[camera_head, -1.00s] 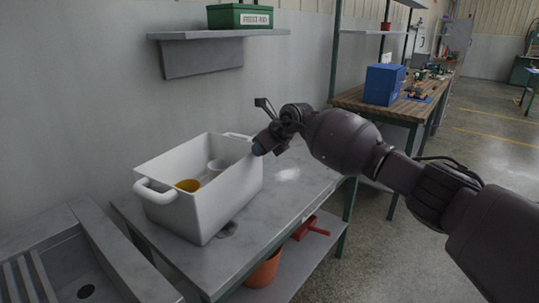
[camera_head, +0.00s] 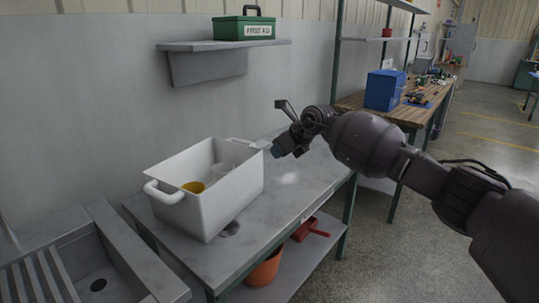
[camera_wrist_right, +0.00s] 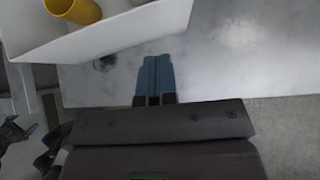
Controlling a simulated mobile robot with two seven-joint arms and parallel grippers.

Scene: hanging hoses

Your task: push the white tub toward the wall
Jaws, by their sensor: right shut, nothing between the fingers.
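The white tub (camera_head: 232,197) stands upright on the grey worktable, its far side towards the wall, with a gap I cannot measure. It has a rounded handle at each end. A yellow cup (camera_head: 194,187) and a clear or whitish cup (camera_head: 221,170) are inside. My right gripper (camera_head: 277,150) is shut and empty, just right of the tub's right end and apart from it. In the wrist view its blue fingers (camera_wrist_right: 155,78) lie together over the table, close to the tub's wall (camera_wrist_right: 120,35). Dark parts with a blue tip at that view's lower left look like my left gripper (camera_wrist_right: 32,129).
The grey worktable (camera_head: 270,205) has clear room right of the tub and a hole in front. A wall shelf (camera_head: 215,46) with a green first-aid box (camera_head: 243,28) hangs above. A sink (camera_head: 70,265) is at left. An orange pot (camera_head: 265,268) stands on the lower shelf.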

